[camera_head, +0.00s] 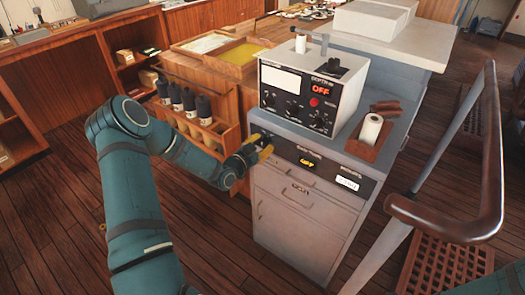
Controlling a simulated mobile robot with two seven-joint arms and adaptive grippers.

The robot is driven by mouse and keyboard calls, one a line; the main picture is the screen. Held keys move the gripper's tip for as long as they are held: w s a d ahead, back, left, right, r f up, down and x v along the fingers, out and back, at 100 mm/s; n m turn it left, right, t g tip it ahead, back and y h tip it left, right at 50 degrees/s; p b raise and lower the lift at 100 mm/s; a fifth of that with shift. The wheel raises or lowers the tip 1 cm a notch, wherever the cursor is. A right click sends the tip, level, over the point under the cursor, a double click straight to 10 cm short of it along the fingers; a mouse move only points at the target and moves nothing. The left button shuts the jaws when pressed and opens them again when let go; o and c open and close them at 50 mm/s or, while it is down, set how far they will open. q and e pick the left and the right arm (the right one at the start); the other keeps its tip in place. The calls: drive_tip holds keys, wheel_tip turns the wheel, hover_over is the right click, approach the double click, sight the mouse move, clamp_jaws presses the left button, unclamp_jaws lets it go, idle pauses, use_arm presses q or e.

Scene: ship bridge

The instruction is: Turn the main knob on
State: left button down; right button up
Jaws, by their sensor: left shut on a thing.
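A grey cabinet (290,215) has a black control strip along its upper front. My left gripper (263,146), with yellow finger parts, is at the left end of this strip and shut on the main knob there. The fingers hide most of the knob, so its angle cannot be seen. A small yellow display (306,162) on the strip, to the right of the gripper, seems to read OFF. My right gripper is out of view; only a bit of my right arm shows at the lower right corner.
A white instrument box (315,88) with a red OFF display and several knobs stands on the cabinet. A wooden tray (367,148) holds a white roll. A wooden rack with dark bottles (188,103) is left of the gripper. A brown handrail (470,228) rises at right.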

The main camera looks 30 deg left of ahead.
use_arm(q)
drive_tip(key=m+b, duration=0.2)
drive_tip(key=b, duration=0.1)
drive_tip(key=shift+f+m, duration=0.1)
drive_tip(key=shift+m, duration=0.3)
drive_tip(key=shift+m+b, duration=0.6)
drive_tip(key=shift+b, duration=0.15)
drive_tip(key=shift+a+r, duration=0.1)
drive_tip(key=shift+r, duration=0.1)
drive_tip(key=c, duration=0.6)
unclamp_jaws()
drive_tip(key=shift+w+f, duration=0.1)
drive_tip(key=s, duration=0.8)
drive_tip(key=s+a, duration=0.1)
drive_tip(key=s, duration=0.3)
drive_tip(key=shift+r, duration=0.25)
